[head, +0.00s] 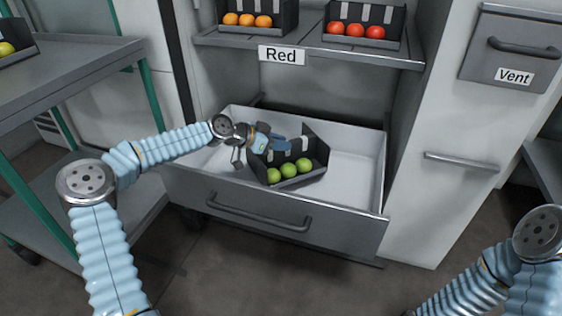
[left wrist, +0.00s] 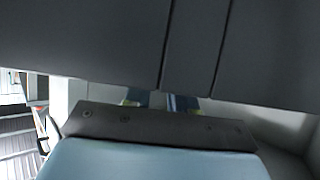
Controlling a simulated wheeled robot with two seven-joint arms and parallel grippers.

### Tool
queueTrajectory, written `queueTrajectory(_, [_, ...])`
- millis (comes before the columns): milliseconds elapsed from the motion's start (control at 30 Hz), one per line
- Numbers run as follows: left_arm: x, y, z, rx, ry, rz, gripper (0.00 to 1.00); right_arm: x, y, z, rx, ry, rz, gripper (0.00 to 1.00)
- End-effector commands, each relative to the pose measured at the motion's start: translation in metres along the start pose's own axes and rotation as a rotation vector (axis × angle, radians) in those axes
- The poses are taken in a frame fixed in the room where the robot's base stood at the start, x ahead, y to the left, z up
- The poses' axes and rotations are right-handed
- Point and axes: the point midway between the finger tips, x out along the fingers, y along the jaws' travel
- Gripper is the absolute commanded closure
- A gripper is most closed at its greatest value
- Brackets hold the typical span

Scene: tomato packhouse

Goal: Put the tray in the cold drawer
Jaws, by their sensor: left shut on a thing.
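The dark grey tray (head: 318,153) holds a front row of green tomatoes (head: 289,170). My left gripper (head: 282,145) is shut on the tray's back wall, with blue fingers at its top. The tray is over the left-middle part of the open cold drawer (head: 262,213), near its front rim. I cannot tell whether it touches the drawer floor. In the left wrist view, the tray's dark wall (left wrist: 90,45) fills the top and hides most of the drawer. The blue fingertips (left wrist: 160,100) show just below it. My right gripper is out of view; only part of that arm shows.
Above the drawer is a shelf (head: 222,41) labelled Red, with trays of orange (head: 247,20) and red tomatoes (head: 355,31). A Vent panel (head: 513,50) is at right. A green-legged table (head: 60,75) stands at left. The drawer's right part is clear.

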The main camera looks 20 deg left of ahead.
Motion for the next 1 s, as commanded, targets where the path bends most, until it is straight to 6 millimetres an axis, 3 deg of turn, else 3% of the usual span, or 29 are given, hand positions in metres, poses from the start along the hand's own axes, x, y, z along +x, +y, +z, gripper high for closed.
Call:
queueTrajectory(300, [0.021, 0.0, 0.037, -0.001, 0.002, 0.001, 1.0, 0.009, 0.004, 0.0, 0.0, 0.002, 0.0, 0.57])
queueTrajectory(533, [0.023, 0.0, 0.04, 0.002, 0.002, -0.001, 1.0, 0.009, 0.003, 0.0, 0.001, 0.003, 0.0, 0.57])
queueTrajectory(567, [0.023, 0.0, 0.042, 0.001, 0.0, 0.0, 0.73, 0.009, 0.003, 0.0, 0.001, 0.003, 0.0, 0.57])
queueTrajectory(700, [0.023, 0.0, 0.042, 0.001, 0.0, 0.0, 0.52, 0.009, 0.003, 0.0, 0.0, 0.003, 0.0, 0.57])
queueTrajectory(1000, [0.021, 0.0, 0.041, 0.001, 0.0, 0.0, 0.49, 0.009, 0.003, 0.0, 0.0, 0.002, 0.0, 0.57])
